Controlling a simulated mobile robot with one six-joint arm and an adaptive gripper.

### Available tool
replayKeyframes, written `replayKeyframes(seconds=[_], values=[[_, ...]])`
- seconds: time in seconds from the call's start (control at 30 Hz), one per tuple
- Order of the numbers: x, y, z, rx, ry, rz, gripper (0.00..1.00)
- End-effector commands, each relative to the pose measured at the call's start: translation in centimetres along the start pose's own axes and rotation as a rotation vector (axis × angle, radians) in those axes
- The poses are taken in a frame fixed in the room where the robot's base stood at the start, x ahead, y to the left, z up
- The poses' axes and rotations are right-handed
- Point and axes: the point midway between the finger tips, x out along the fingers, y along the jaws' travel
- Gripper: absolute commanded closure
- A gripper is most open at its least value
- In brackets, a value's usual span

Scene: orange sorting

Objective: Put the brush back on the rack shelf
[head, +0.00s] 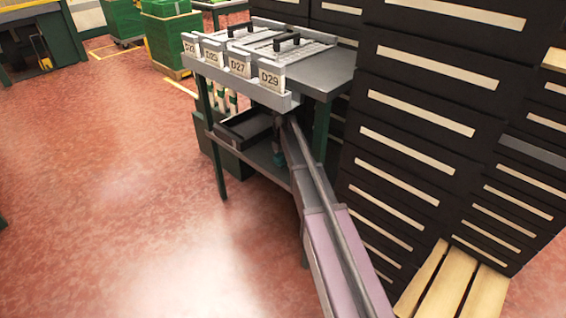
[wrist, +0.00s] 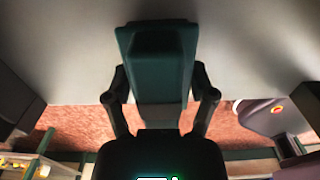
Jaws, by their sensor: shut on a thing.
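The rack (head: 330,75) is a grey-topped, green-legged stand with a lower shelf (head: 262,162). In the head view my arm reaches in under its top, and my gripper (head: 279,152) is small and dark above the lower shelf. In the wrist view my gripper (wrist: 160,104) is shut on a dark green block-shaped thing, which I take to be the brush (wrist: 157,75). The brush points away from the wrist, with a finger on each side. A plain grey surface (wrist: 255,45) lies behind it. I cannot tell whether the brush touches the shelf.
A black tray (head: 243,130) and several white-and-green bottles (head: 231,101) are at the left of the lower shelf. Labelled bins (head: 240,66) stand on top. Tall dark drawer cabinets (head: 420,120) stand close on the right. The red floor (head: 120,200) at left is clear.

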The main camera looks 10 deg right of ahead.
Motion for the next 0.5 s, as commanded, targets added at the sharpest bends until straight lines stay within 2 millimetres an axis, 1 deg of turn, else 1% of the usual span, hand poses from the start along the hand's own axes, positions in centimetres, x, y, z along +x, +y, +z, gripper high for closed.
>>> replayKeyframes(seconds=[0.33,0.5], values=[[0.06,0.05,-0.07,-0.002,0.000,0.000,0.72],[0.49,0.04,-0.06,-0.001,0.000,0.000,0.72]])
